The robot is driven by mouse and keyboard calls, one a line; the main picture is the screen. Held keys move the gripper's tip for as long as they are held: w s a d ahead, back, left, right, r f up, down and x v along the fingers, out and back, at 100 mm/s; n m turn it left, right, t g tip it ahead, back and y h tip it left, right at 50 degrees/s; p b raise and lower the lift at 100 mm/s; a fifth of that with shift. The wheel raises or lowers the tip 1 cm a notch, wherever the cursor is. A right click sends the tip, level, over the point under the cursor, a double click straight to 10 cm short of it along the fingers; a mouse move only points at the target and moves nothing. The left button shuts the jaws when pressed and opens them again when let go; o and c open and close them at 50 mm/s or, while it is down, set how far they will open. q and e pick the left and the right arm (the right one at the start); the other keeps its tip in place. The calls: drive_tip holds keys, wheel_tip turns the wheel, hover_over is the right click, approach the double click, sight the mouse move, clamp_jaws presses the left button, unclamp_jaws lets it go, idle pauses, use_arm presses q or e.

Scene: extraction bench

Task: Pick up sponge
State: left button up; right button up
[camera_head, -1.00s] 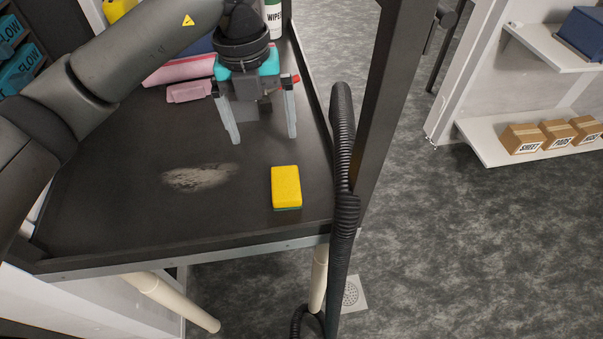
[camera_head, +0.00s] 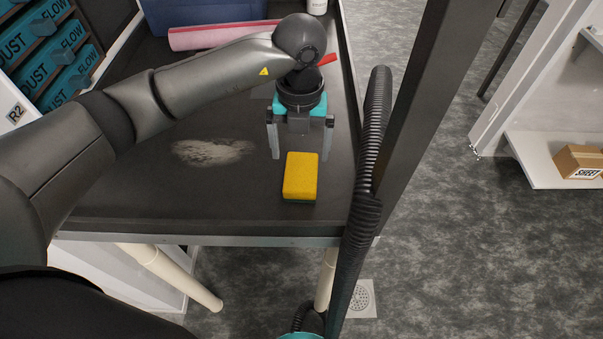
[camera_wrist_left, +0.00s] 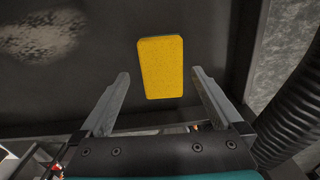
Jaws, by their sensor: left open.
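The yellow sponge (camera_head: 300,177) lies flat on the dark bench top, with a thin green layer showing at its lower edge in the head view. In the left wrist view the sponge (camera_wrist_left: 161,68) sits ahead of the fingertips, roughly centred between them. My left gripper (camera_head: 299,156) is open and empty, just behind the sponge in the head view, with its fingers to either side. In the left wrist view the left gripper (camera_wrist_left: 160,75) shows both fingers apart. I cannot tell its exact height above the bench. My right gripper does not show.
A ribbed black hose (camera_head: 371,170) and a dark upright post (camera_head: 418,100) stand close to the bench's right side. A pale dusty patch (camera_head: 212,151) lies left of the sponge. A pink roll (camera_head: 215,36) and a blue box (camera_head: 190,14) are at the back.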

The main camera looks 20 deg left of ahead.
sight(301, 171)
use_arm(q)
drive_tip(key=shift+s+d+f+p, duration=0.1)
drive_tip(key=shift+s+f+p, duration=0.1)
drive_tip(key=shift+f, duration=0.8)
drive_tip(key=shift+s+d+f+p, duration=0.1)
drive_tip(key=shift+s+f, duration=0.05)
drive_tip(key=shift+f, duration=0.8)
drive_tip(key=shift+s+d+f+p, duration=0.1)
drive_tip(key=shift+s+f, duration=0.1)
drive_tip(key=shift+f, duration=0.8)
drive_tip(key=shift+c, duration=0.2)
drive_tip(key=c, duration=1.1)
drive_tip(key=shift+r, duration=0.15)
wheel_tip(301, 171, up, 20)
drive_tip(key=shift+f, duration=0.1)
